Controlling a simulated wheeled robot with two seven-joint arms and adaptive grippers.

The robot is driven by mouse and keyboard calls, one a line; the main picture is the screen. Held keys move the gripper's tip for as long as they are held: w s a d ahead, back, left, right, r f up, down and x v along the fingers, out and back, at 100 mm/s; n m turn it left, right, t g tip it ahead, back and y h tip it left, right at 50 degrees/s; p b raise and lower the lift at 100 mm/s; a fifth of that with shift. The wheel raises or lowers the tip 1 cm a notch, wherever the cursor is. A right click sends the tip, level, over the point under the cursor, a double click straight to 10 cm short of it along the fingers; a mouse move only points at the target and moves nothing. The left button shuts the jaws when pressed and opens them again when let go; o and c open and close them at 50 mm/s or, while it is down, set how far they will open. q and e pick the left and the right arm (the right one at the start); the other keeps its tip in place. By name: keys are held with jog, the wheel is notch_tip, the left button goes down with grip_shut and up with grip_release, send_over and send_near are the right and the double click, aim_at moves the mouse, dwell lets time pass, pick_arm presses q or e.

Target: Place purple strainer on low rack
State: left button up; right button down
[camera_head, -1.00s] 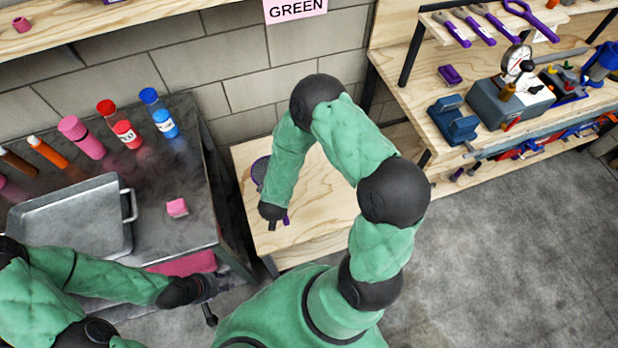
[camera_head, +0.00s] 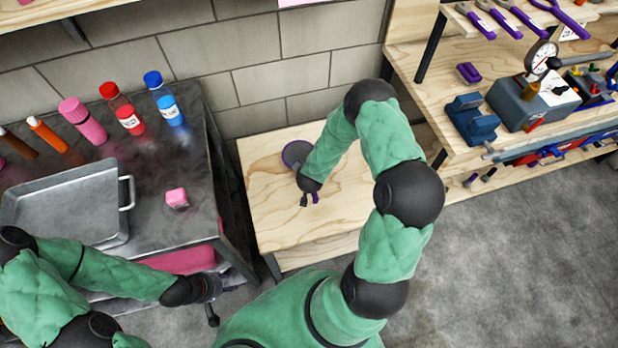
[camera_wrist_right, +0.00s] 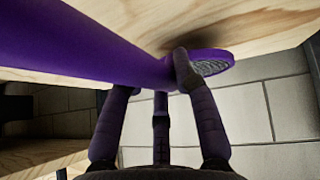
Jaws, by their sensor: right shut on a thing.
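The purple strainer (camera_head: 297,153) is at the back of the low wooden rack (camera_head: 268,222), near the wall. Its round mesh head has a purple rim. In the right wrist view, its thick purple handle (camera_wrist_right: 100,50) crosses the upper left and the mesh (camera_wrist_right: 212,67) shows behind a finger. My right gripper (camera_head: 309,201) is shut on the handle, its fingers (camera_wrist_right: 160,85) around it. The strainer is at or just above the wooden top; I cannot tell whether it touches. My left gripper (camera_head: 222,303) is empty, its fingers apart, beside the dark metal table.
The metal table (camera_head: 150,225) on the left holds a grey tray (camera_head: 75,205), a pink block (camera_head: 177,197) and several bottles. A workbench (camera_head: 430,75) with tools stands on the right. The rack's front left top is clear. A block wall is behind.

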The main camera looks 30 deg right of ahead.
jog(key=f+b, duration=0.2)
jog(key=f, duration=0.1)
jog(key=shift+d+f, duration=0.2)
jog(key=shift+f, duration=0.1)
jog(key=shift+r, duration=0.1)
jog(key=c, duration=1.4)
grip_release()
jog(key=shift+f, duration=0.2)
jog(key=o, duration=0.4)
jog(key=shift+o, duration=0.2)
